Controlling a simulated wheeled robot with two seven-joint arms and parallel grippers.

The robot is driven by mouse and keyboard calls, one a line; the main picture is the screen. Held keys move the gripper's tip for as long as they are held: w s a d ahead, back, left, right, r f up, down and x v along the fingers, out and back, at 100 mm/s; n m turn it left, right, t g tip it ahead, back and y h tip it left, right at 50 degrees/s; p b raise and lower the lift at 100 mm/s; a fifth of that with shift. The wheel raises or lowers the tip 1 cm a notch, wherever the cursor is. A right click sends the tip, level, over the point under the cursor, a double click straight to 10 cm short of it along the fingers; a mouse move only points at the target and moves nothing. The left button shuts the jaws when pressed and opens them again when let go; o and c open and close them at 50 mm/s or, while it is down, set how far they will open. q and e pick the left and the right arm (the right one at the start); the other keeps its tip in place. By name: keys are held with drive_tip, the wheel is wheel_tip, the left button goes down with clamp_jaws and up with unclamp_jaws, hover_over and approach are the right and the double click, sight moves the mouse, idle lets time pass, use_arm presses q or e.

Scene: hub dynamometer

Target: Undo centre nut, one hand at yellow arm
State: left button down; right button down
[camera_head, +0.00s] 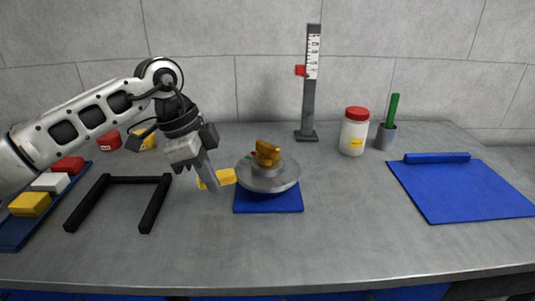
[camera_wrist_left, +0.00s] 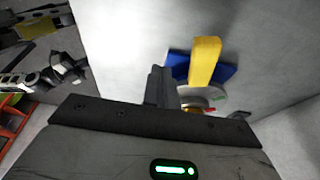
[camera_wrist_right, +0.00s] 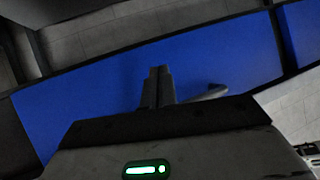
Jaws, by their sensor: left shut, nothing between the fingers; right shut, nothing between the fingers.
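A grey round hub disc (camera_head: 283,182) sits on a blue base plate (camera_head: 268,203) in mid table. A yellow centre nut (camera_head: 267,153) with wing-like shape stands on top of it. A yellow arm (camera_head: 225,177) sticks out from the hub to the left; it also shows in the left wrist view (camera_wrist_left: 205,60). My left gripper (camera_head: 211,186) is shut and empty, fingers pointing down beside the yellow arm in front of part of it. I cannot tell whether they touch. My right gripper (camera_wrist_right: 157,86) is shut and empty, seen only in its own wrist view, away from the hub.
A black U-shaped frame (camera_head: 120,179) and a blue tray (camera_head: 17,232) with coloured blocks lie left. A grey post with a scale (camera_head: 312,90), a red-lidded jar (camera_head: 354,133) and a cup with a green stick (camera_head: 386,137) stand behind. A blue mat (camera_head: 460,190) lies right.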

sight(221, 220)
use_arm(q)
drive_tip(key=shift+f, duration=4)
drive_tip(key=shift+r, duration=0.1)
drive_tip(key=shift+r, duration=0.85)
drive_tip(key=shift+w, duration=0.3)
drive_tip(key=shift+w+a, duration=0.3)
drive_tip(key=shift+w, duration=0.4)
drive_tip(key=shift+s+d, duration=0.1)
drive_tip(key=shift+s, duration=0.25)
